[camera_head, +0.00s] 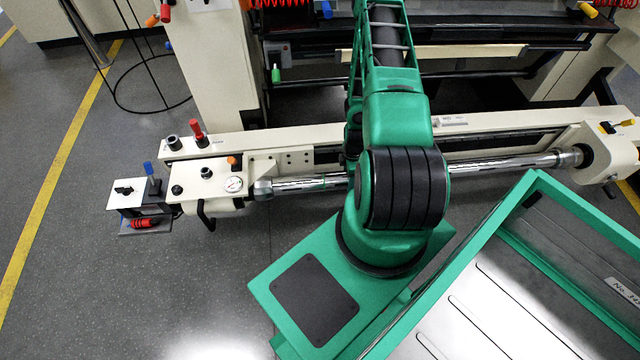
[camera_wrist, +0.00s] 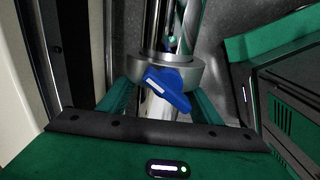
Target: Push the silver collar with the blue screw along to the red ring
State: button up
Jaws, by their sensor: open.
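The silver collar (camera_wrist: 194,72) sits around the chrome bar (camera_wrist: 161,110) in the wrist view. Its blue screw (camera_wrist: 168,88) sticks out toward the camera, with a white mark on its head. My gripper (camera_wrist: 162,102) is open, its green fingers on either side of the bar, close to the collar; I cannot tell if they touch it. In the head view the chrome bar (camera_head: 490,165) runs across the machine front, and my arm hides its middle, with the collar and my gripper. I cannot make out the red ring in either view.
The bar ends in a grey holder (camera_head: 263,188) at the left and a cream bracket (camera_head: 597,155) at the right. The cream machine beam (camera_head: 480,122) runs behind the bar. Open floor lies at the front left.

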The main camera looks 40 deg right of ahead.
jog(key=shift+s+d, duration=0.9)
jog(key=shift+d, duration=0.45)
jog(key=shift+s+d, duration=0.85)
jog(key=shift+d, duration=0.45)
jog(key=shift+s+d, duration=0.9)
jog(key=shift+d, duration=0.45)
dwell(0.3)
jog(key=shift+w+a, duration=0.1)
jog(key=shift+a, duration=0.1)
dwell(0.3)
jog(key=shift+w+a, duration=0.3)
jog(key=shift+a, duration=0.15)
jog(key=shift+r, duration=4.55)
